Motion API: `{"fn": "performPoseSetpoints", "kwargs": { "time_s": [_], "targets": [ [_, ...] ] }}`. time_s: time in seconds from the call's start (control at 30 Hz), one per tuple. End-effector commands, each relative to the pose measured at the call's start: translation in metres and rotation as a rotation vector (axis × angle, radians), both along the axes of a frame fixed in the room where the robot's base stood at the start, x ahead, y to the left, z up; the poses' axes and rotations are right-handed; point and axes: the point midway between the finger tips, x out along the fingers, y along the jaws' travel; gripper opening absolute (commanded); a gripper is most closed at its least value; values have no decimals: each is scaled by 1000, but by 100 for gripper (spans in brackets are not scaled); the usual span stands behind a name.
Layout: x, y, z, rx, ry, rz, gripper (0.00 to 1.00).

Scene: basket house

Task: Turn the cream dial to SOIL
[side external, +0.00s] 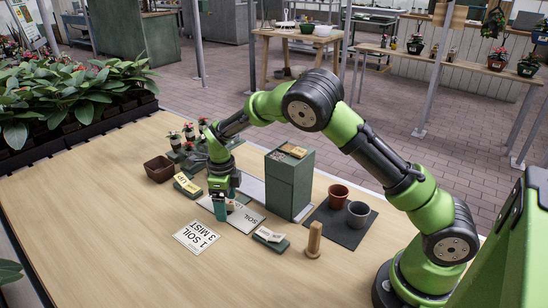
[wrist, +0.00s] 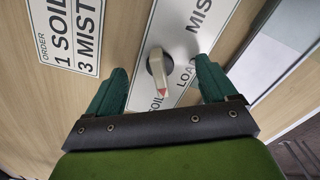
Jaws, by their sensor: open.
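The cream dial (wrist: 156,66) sits on a white label plate (wrist: 190,35) in the wrist view. Its red-tipped pointer points down in the picture, close to the SOIL lettering (wrist: 157,101). LOAD is printed just right of the pointer and MIST is at the upper right. My gripper (wrist: 161,64) is open, with one green finger on each side of the dial and a visible gap to it on both sides. In the side view my gripper (side external: 222,208) points down over the plate (side external: 245,219) and mostly hides the dial.
An order card (side external: 197,236) reading "1 SOIL 3 MIST" lies beside the plate. A green box (side external: 289,185) stands behind it. A wooden peg (side external: 314,240), a labelled block (side external: 270,236) and two pots on a dark mat (side external: 342,232) are to the right. The front table is clear.

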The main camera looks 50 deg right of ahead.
Motion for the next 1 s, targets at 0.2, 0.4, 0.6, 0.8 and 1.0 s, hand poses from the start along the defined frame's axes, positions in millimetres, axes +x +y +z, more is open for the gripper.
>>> {"fn": "performPoseSetpoints", "kwargs": {
  "time_s": [0.2,0.4,0.6,0.8,1.0],
  "targets": [
    [1,0,14,0,-2,1,85],
    [0,0,30,0,-1,1,85],
    [1,0,46,1,-3,2,85],
    [0,0,62,0,-2,0,85],
    [0,0,70,0,-1,0,85]
  ]
}}
